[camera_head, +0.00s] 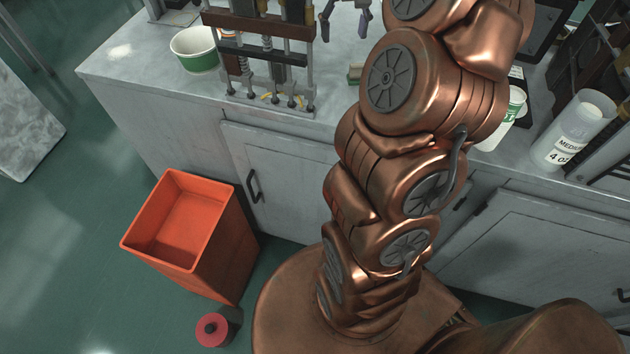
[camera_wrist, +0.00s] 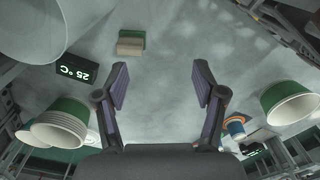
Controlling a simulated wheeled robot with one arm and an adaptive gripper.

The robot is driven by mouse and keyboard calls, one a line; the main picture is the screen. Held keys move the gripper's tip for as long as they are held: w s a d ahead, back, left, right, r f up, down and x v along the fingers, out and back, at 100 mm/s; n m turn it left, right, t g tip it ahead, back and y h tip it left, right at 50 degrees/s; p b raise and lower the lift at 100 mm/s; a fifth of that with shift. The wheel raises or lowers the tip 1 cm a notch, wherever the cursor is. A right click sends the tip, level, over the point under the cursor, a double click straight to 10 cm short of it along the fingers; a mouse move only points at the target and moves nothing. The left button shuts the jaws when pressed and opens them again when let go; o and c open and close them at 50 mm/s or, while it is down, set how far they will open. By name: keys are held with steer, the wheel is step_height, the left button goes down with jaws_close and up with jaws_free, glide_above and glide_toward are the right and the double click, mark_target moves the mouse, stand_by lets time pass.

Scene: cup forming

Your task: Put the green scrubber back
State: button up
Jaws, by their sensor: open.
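The green scrubber, a small block with a green layer and a tan layer, lies on the grey counter. In the wrist view the scrubber (camera_wrist: 131,43) is beyond and left of my fingers. In the head view a small part of the scrubber (camera_head: 354,73) shows beside my arm, which hides some of its surroundings. My gripper (camera_wrist: 162,72) is open, with bare counter between its fingers. In the head view my gripper (camera_head: 344,20) is at the top edge, apart from the scrubber.
A press-like machine (camera_head: 262,50) and a green-white cup (camera_head: 195,50) stand left on the counter. A clear container (camera_head: 570,135) stands right. The wrist view shows stacked cups (camera_wrist: 58,125), a temperature display (camera_wrist: 76,69) and another cup (camera_wrist: 289,103). An orange bin (camera_head: 215,235) stands on the floor.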

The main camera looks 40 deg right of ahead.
steer(key=s+a+n, duration=0.2)
steer(key=s+a, duration=0.2)
steer(key=a, duration=0.5)
steer(key=s+a+n, duration=0.2)
steer(key=s+a, duration=0.1)
steer(key=a, duration=0.6)
steer(key=s+a+f+g, duration=0.1)
steer(key=s+a+f, duration=0.3)
steer(key=s, duration=0.4)
steer(key=s+a+f+n, duration=0.1)
steer(key=s+a+f, duration=0.3)
steer(key=s, duration=0.5)
steer(key=shift+a+f+g, duration=0.2)
steer(key=shift+a+g, duration=0.2)
steer(key=shift+a, duration=0.2)
